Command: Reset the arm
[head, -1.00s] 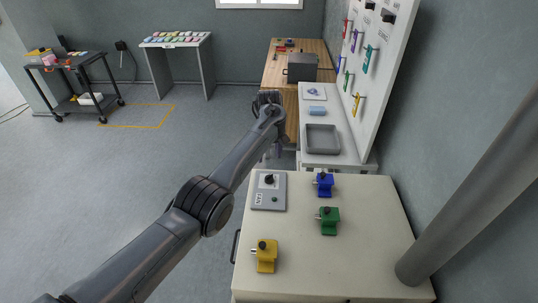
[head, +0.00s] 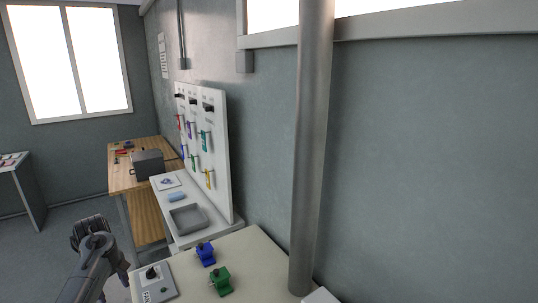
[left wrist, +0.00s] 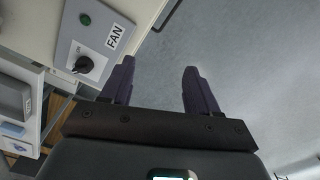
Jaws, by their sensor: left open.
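My left gripper (left wrist: 160,66) is open and empty in the left wrist view, its two dark fingers apart over the grey floor. A grey control panel (left wrist: 85,42) marked FAN, with a black knob and a green button, lies left of the fingers and apart from them. In the head view, my left arm rises from the bottom left and bends down beside the panel (head: 158,284). The fingers are not clear there. My right gripper is in neither view.
The cream cabinet top (head: 248,245) holds a blue valve block (head: 206,254) and a green one (head: 220,281). A grey pole (head: 309,150) stands at its right. Behind are a grey tray (head: 190,219), a pegboard (head: 221,165) and a wooden bench (head: 122,180).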

